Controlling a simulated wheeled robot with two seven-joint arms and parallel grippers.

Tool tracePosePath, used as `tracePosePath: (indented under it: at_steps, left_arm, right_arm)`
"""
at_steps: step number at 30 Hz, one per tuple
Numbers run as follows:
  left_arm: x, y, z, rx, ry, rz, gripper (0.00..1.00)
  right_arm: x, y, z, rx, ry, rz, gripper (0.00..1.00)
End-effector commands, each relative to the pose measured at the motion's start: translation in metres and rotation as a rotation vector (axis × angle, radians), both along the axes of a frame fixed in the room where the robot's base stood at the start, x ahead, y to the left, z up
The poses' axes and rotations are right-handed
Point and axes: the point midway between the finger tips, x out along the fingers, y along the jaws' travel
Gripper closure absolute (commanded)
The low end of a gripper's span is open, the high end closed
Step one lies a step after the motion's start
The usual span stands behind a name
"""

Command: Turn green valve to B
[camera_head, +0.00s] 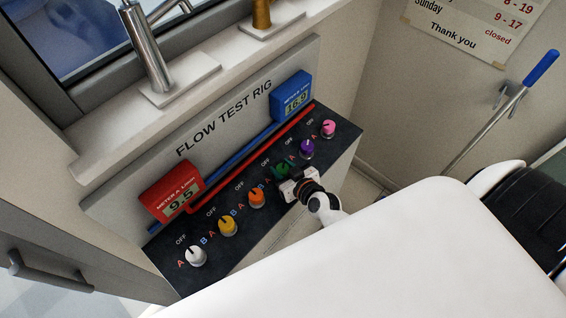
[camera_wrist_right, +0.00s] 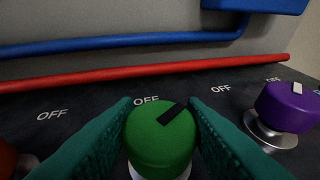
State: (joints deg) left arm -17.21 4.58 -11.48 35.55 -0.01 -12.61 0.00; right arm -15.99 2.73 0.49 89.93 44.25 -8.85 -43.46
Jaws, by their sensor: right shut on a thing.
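The green valve (camera_head: 281,169) is a round knob on the dark panel of the flow test rig, partly hidden by my right gripper (camera_head: 290,179) in the head view. In the right wrist view the green valve (camera_wrist_right: 160,145) sits between the two teal fingers, which are shut on its sides. Its black pointer mark slants to the upper right, to the right of the OFF label (camera_wrist_right: 146,99). Its own A and B letters cannot be made out. My left gripper is not in view.
A purple knob (camera_head: 307,147) and a pink knob (camera_head: 328,128) stand to the right; an orange knob (camera_head: 256,196), yellow knob (camera_head: 228,225) and white knob (camera_head: 196,256) stand to the left. Red meter A (camera_head: 175,197) reads 9.5; blue meter B (camera_head: 291,96) reads about 16.9.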

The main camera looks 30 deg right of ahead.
Motion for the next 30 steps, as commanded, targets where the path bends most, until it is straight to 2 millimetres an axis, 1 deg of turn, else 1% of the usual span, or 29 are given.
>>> tracePosePath:
  at_steps: [6, 18, 19, 22, 23, 30]
  left_arm:
    - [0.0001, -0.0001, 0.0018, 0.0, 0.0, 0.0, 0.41]
    - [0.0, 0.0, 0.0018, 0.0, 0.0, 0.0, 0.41]
    - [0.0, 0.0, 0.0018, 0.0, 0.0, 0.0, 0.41]
    - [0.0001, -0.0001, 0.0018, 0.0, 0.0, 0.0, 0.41]
    - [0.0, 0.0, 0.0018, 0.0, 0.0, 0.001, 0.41]
    - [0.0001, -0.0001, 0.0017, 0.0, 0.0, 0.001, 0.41]
  right_arm:
    - [0.0008, 0.0001, 0.0012, 0.0, -0.003, -0.039, 0.85]
    - [0.0012, -0.0001, 0.0015, 0.0, -0.005, -0.044, 0.85]
    - [0.0012, -0.0001, 0.0015, 0.0, -0.005, -0.044, 0.61]
    - [0.0011, -0.0001, 0.0013, 0.001, -0.004, -0.043, 0.45]
    - [0.001, 0.0, 0.0012, 0.001, -0.004, -0.043, 0.42]
    - [0.0004, 0.0, 0.0007, 0.0, -0.002, -0.043, 0.42]
